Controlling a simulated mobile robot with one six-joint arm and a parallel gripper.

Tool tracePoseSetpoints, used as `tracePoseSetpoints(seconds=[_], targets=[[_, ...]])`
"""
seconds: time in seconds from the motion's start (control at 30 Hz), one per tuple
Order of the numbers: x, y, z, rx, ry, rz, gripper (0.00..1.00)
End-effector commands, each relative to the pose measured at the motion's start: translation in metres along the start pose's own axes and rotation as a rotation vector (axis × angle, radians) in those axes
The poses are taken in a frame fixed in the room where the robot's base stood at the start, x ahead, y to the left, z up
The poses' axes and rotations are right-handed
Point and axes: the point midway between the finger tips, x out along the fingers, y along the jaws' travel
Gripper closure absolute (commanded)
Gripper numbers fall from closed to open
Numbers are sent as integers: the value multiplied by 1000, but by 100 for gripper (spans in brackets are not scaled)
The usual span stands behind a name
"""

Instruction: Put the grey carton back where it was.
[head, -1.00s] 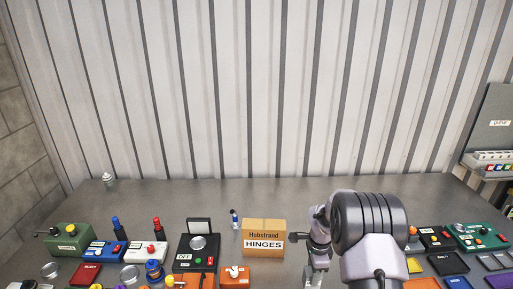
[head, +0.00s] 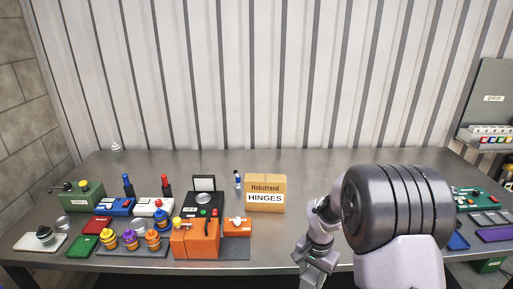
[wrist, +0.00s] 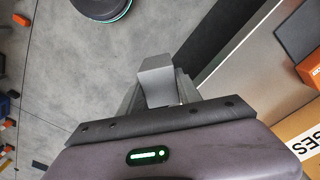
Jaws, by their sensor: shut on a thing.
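The grey carton (wrist: 157,80) shows in the wrist view as a small plain grey block between the fingers of my gripper (wrist: 158,98). My gripper is shut on it and hides its lower part. Below the carton in that view is bare concrete floor, with the table edge to the right. In the head view my gripper (head: 315,264) is at the table's front edge, right of the middle. I cannot make out the carton there.
A brown HINGES carton (head: 265,194) stands on the metal table (head: 300,168). Left of it are a black scale (head: 203,205), orange boxes (head: 195,240) and several coloured jars and devices. Dark and coloured trays (head: 490,217) lie at the right.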

Motion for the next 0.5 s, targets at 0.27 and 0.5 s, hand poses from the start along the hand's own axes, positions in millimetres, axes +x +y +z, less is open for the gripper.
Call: tracePoseSetpoints(seconds=[0.27, 0.5], targets=[[44, 28, 62, -594, 2, 0, 100], [40, 32, 72, -689, 0, 0, 100]])
